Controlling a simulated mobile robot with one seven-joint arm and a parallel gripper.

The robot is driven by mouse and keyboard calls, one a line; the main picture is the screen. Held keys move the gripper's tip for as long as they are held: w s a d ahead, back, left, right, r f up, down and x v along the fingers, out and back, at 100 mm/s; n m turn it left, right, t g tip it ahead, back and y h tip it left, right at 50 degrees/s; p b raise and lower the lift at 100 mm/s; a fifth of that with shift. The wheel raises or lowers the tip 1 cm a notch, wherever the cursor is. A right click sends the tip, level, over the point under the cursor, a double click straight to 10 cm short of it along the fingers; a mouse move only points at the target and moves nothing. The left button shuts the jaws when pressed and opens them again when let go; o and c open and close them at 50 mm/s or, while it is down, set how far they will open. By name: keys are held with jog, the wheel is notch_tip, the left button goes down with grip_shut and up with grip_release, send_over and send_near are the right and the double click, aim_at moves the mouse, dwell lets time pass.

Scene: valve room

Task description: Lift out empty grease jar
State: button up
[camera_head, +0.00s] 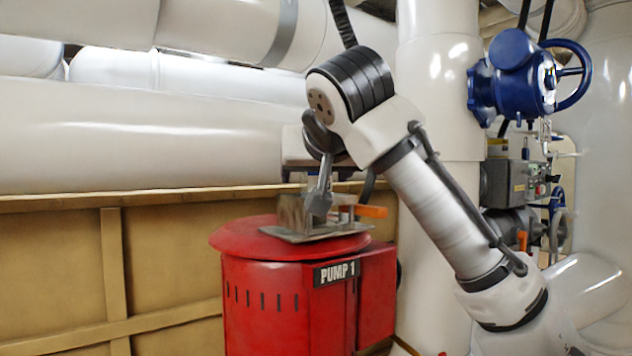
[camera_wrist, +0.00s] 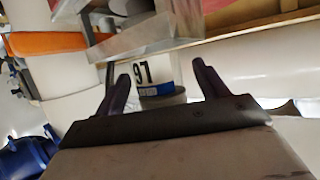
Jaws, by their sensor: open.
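A white jar (camera_wrist: 150,76) marked "97", with a blue band and a grey end, shows between the two dark fingers of my gripper (camera_wrist: 161,72) in the wrist view. The fingers are apart, one on each side of it; I cannot tell whether either touches it. A metal tray (camera_wrist: 140,40) with raised walls lies just beyond the jar. In the head view my gripper (camera_head: 318,202) points down over the metal tray (camera_head: 298,237) on the red pump housing.
The red housing (camera_head: 265,290) is labelled PUMP 1. An orange handle (camera_head: 371,211) sticks out at the tray's right side. A large white pipe (camera_head: 150,135) runs behind, above a tan panelled wall (camera_head: 60,270). A blue valve (camera_head: 515,80) stands at upper right.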

jog(key=c, duration=1.3)
jog(key=shift+r, duration=0.2)
